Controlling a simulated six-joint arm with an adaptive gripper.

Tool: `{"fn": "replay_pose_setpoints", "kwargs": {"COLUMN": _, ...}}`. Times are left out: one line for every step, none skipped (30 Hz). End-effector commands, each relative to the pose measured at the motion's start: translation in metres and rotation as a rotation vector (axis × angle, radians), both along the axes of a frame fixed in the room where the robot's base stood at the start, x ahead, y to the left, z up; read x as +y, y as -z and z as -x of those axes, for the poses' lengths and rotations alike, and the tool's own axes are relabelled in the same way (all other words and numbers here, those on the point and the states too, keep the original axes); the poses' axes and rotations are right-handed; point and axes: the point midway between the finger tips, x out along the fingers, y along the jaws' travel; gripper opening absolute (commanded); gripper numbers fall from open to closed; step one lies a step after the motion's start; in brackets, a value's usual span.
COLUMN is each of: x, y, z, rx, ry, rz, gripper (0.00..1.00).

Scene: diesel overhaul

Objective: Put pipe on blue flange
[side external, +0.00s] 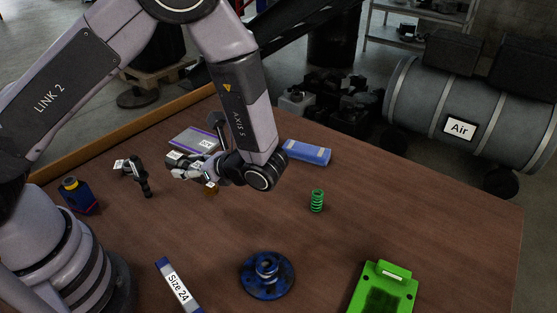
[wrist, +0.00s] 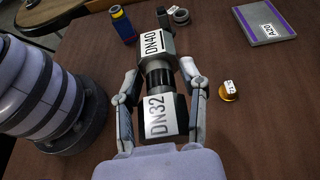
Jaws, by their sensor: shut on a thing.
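My gripper (side external: 183,169) is in the upper left of the table in the side view. In the wrist view, my gripper (wrist: 159,72) has its two fingers closed on either side of a pipe (wrist: 157,112), a dark piece with pale ends labelled DN40 and DN32. The pipe (side external: 177,157) is small and partly hidden by the gripper in the side view. The blue flange (side external: 266,285) is a mottled blue disc with a raised hub, flat on the table at the front middle, well apart from the pipe. It is not in the wrist view.
A green spring (side external: 317,200) stands right of my arm. A green box (side external: 385,290) and a Size 24 bar (side external: 178,285) flank the flange.

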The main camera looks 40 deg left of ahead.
Motion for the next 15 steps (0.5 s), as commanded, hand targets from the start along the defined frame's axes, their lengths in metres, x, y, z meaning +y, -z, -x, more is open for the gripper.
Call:
{"fn": "replay_pose_setpoints", "kwargs": {"x": 0.002, "y": 0.001, "z": 0.014, "rx": 0.003, "ry": -0.074, "rz": -0.002, "gripper": 0.01}}
{"fn": "replay_pose_setpoints", "kwargs": {"x": 0.002, "y": 0.002, "z": 0.022, "rx": 0.001, "ry": -0.123, "rz": -0.002, "gripper": 0.01}}
{"fn": "replay_pose_setpoints", "kwargs": {"x": 0.001, "y": 0.003, "z": 0.035, "rx": 0.002, "ry": -0.194, "rz": -0.003, "gripper": 0.01}}
{"fn": "replay_pose_setpoints", "kwargs": {"x": 0.000, "y": 0.003, "z": 0.045, "rx": 0.002, "ry": -0.254, "rz": -0.003, "gripper": 0.01}}
{"fn": "replay_pose_setpoints", "kwargs": {"x": -0.002, "y": 0.003, "z": 0.056, "rx": 0.002, "ry": -0.319, "rz": -0.003, "gripper": 0.01}}
{"fn": "replay_pose_setpoints", "kwargs": {"x": -0.005, "y": 0.004, "z": 0.070, "rx": 0.002, "ry": -0.409, "rz": -0.003, "gripper": 0.01}}
{"fn": "replay_pose_setpoints", "kwargs": {"x": -0.009, "y": 0.003, "z": 0.081, "rx": 0.001, "ry": -0.482, "rz": -0.003, "gripper": 0.01}}
{"fn": "replay_pose_setpoints", "kwargs": {"x": -0.014, "y": 0.003, "z": 0.092, "rx": 0.001, "ry": -0.557, "rz": -0.004, "gripper": 0.01}}
{"fn": "replay_pose_setpoints", "kwargs": {"x": -0.022, "y": 0.002, "z": 0.106, "rx": 0.002, "ry": -0.662, "rz": -0.004, "gripper": 0.01}}
{"fn": "replay_pose_setpoints", "kwargs": {"x": -0.029, "y": 0.002, "z": 0.115, "rx": 0.000, "ry": -0.741, "rz": -0.004, "gripper": 0.01}}
{"fn": "replay_pose_setpoints", "kwargs": {"x": -0.036, "y": 0.001, "z": 0.123, "rx": 0.001, "ry": -0.819, "rz": -0.004, "gripper": 0.01}}
{"fn": "replay_pose_setpoints", "kwargs": {"x": -0.047, "y": 0.000, "z": 0.133, "rx": 0.001, "ry": -0.925, "rz": -0.004, "gripper": 0.01}}
{"fn": "replay_pose_setpoints", "kwargs": {"x": -0.056, "y": -0.001, "z": 0.140, "rx": 0.000, "ry": -1.004, "rz": -0.003, "gripper": 0.01}}
{"fn": "replay_pose_setpoints", "kwargs": {"x": -0.065, "y": -0.002, "z": 0.145, "rx": -0.001, "ry": -1.083, "rz": -0.003, "gripper": 0.01}}
{"fn": "replay_pose_setpoints", "kwargs": {"x": -0.077, "y": -0.004, "z": 0.150, "rx": 0.000, "ry": -1.189, "rz": -0.003, "gripper": 0.01}}
